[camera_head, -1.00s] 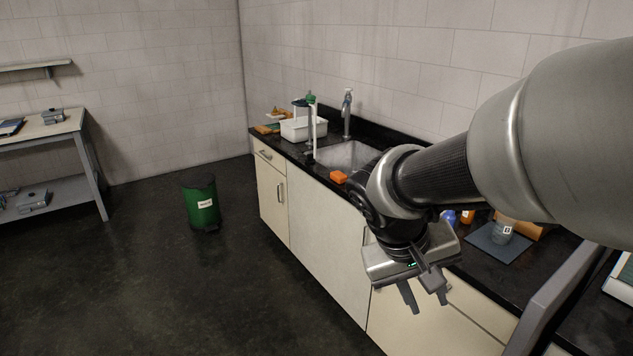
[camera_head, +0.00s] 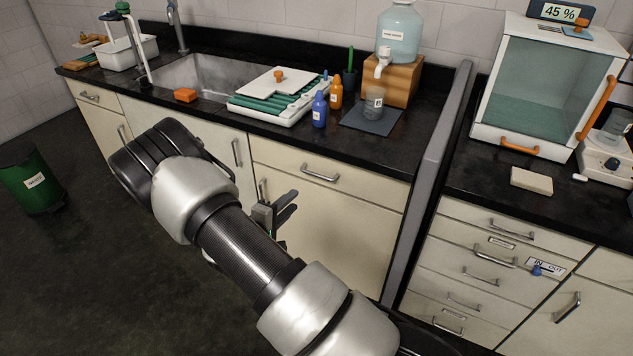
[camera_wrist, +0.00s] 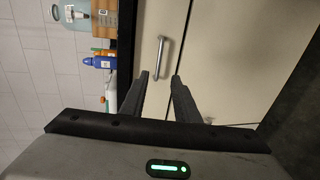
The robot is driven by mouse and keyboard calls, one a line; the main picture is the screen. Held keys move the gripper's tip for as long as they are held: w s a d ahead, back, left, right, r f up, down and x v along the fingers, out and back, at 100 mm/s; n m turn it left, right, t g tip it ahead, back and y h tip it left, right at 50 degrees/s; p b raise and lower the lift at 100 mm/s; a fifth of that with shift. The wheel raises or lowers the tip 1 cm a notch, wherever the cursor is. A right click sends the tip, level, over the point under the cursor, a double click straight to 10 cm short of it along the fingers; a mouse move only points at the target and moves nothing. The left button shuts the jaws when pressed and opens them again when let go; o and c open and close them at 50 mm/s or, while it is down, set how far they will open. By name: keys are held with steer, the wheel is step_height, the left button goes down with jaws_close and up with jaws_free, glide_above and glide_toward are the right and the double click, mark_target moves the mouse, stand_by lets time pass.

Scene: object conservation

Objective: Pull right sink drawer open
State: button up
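The right sink drawer (camera_head: 360,194) is the cream front under the black counter, right of the sink, and it looks shut. Its silver bar handle (camera_head: 320,173) is horizontal in the head view. My gripper (camera_head: 293,202) is left of and below the handle in that picture, its fingers pointing toward the cabinet. In the wrist view, which is turned sideways, the handle (camera_wrist: 160,56) lies just beyond the open fingertips (camera_wrist: 159,76), roughly in line with the gap between them. The gripper is empty, and I see no contact with the handle.
The counter (camera_head: 400,155) above holds a sink (camera_head: 205,75), a drying rack (camera_head: 275,95), a blue bottle (camera_head: 319,110) and an orange bottle (camera_head: 336,92). A grey upright panel (camera_head: 430,180) stands right of the drawer. Floor at left is clear beside a green bin (camera_head: 33,180).

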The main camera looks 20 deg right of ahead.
steer(key=b, duration=0.1)
glide_toward(318, 179)
steer(key=d+r, duration=0.3)
steer(key=d, duration=0.2)
steer(key=shift+w+d, duration=0.1)
steer(key=shift+w, duration=0.3)
jaws_close()
